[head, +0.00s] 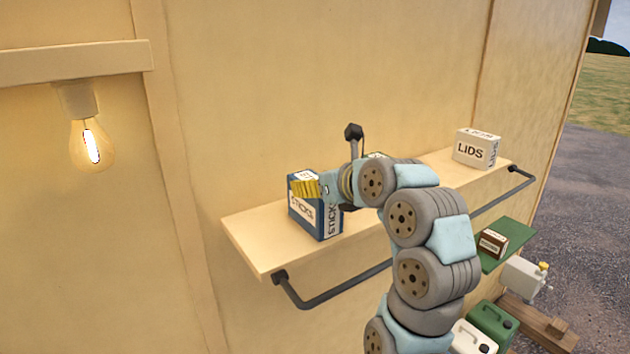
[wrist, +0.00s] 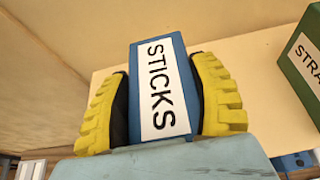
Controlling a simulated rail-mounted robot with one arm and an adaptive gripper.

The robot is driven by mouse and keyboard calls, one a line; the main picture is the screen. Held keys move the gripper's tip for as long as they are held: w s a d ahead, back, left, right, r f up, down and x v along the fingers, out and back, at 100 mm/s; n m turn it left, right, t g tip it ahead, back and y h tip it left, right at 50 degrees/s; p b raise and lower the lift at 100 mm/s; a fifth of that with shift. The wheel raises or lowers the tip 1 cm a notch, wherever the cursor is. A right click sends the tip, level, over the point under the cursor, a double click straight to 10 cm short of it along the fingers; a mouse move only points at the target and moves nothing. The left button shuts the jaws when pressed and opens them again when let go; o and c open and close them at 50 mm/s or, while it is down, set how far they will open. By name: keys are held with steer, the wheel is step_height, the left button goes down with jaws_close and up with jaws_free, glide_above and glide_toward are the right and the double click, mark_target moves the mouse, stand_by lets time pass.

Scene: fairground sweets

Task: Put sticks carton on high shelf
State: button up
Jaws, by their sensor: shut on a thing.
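The sticks carton (head: 315,215) is blue with white STICKS labels. It stands upright at the left part of the high shelf (head: 257,248), on or just above the board; I cannot tell if it touches. My gripper (head: 308,188) has yellow fingers at the carton's top. In the wrist view the yellow fingers of my gripper (wrist: 165,100) press on both sides of the sticks carton (wrist: 160,60), with its label between them. My arm hides the middle of the shelf in the head view.
A white LIDS box (head: 477,149) stands at the shelf's right end. A green carton (wrist: 308,60) stands to the right in the wrist view, its label partly cut off. A dark rail (head: 330,296) runs below the shelf front. A lit bulb (head: 91,146) hangs at left.

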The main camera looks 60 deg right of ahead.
stand_by(0.3)
steer(key=o, duration=1.3)
steer(key=shift+c, duration=0.2)
